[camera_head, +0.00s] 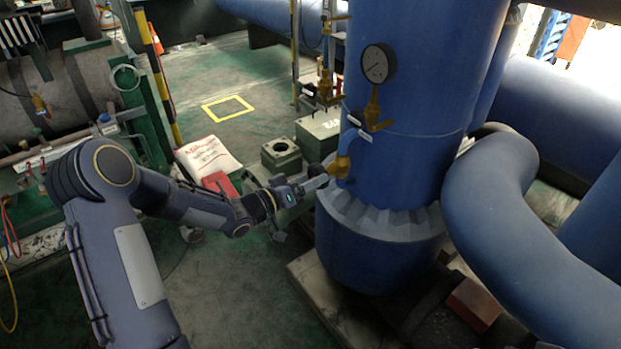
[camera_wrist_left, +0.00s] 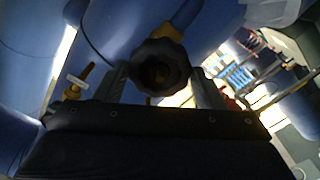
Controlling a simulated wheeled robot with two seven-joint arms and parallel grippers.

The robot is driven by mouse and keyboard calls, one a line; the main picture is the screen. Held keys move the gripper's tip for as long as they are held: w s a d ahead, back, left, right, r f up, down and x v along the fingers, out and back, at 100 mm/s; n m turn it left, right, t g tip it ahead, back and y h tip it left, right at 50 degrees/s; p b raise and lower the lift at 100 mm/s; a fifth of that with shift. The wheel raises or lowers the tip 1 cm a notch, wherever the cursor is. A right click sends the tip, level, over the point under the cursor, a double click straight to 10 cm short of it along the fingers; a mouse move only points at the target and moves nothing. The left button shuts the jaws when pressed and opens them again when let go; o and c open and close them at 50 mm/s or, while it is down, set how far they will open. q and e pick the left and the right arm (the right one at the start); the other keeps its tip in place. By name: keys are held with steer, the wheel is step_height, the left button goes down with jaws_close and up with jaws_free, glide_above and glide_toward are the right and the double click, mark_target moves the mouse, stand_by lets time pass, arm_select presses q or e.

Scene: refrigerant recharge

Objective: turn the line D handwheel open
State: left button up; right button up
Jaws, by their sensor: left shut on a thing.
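A dark, lobed handwheel (camera_wrist_left: 160,67) sits between the two fingers of my left gripper (camera_wrist_left: 160,72) in the left wrist view. In the head view my left gripper (camera_head: 318,183) reaches in from the left to the brass valve (camera_head: 341,165) on the big blue vertical tank (camera_head: 420,90). The gripper is shut on the handwheel, which it mostly hides in the head view. A blue elbow pipe (camera_head: 349,142) rises from the valve, with a white tag (camera_head: 365,136) beside it. I cannot read any letter on the tag. My right gripper is not in view.
A pressure gauge (camera_head: 378,63) sits on a brass fitting (camera_head: 373,108) above the valve. A thick curved blue pipe (camera_head: 500,220) fills the right.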

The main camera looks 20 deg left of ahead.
arm_select(q)
steer(key=shift+f+n+p, duration=0.1)
steer(key=shift+n+p, duration=1.2)
steer(key=shift+n, duration=0.7)
steer(key=n+p, duration=0.3)
steer(key=n, duration=0.1)
steer(key=shift+n, duration=0.4)
